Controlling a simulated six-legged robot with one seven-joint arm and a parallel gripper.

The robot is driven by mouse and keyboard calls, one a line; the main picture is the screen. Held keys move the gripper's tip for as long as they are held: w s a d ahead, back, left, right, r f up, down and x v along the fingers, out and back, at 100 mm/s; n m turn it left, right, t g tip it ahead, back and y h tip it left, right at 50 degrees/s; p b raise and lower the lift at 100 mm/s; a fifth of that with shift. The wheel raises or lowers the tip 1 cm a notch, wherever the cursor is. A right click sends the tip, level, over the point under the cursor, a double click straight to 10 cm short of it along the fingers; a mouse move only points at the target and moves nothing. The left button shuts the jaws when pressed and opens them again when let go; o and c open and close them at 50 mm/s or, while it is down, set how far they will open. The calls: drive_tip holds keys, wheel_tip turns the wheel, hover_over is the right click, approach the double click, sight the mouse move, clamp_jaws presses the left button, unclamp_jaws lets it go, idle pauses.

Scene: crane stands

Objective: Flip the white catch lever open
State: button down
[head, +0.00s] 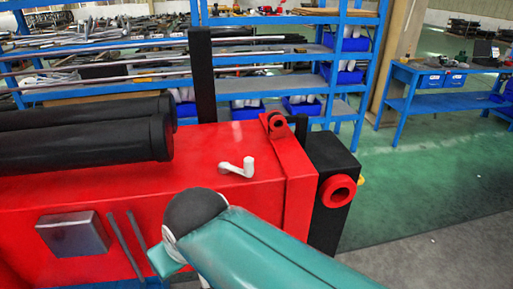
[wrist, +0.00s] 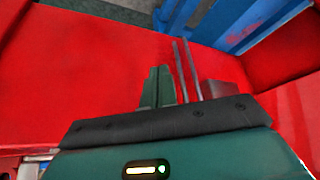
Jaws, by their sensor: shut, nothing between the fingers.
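The white catch lever (head: 240,168) is on top of the red machine body (head: 215,145) in the head view. Its arm lies low across the red surface to the left, and a short white knob stands up at its right end. I do not see the lever in the wrist view. My gripper (wrist: 159,72) shows in the wrist view with its green fingers closed together and empty, over a red surface. In the head view my teal arm is in front of the red body, nearer than the lever, and the fingers cannot be made out.
Black cylinders (head: 85,140) lie left of the lever. A black post (head: 203,75) rises behind it, and a red bracket (head: 277,124) stands to its right. A grey box (head: 73,234) and two bars (head: 126,244) are on the red front. Blue shelves (head: 270,20) stand behind.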

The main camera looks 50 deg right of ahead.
drive_tip(key=d+r+n+y, duration=0.1)
drive_tip(key=d+r+y, duration=0.1)
drive_tip(key=d+r, duration=0.45)
drive_tip(key=d+r+n+y, duration=0.1)
drive_tip(key=d+r+y, duration=0.15)
drive_tip(key=r, duration=0.65)
drive_tip(key=w+d+r+n+g+y, duration=0.1)
drive_tip(key=d+r+n+g+y, duration=0.1)
drive_tip(key=d, duration=2.2)
drive_tip(key=shift+r+g, duration=0.4)
drive_tip(key=shift+r, duration=0.4)
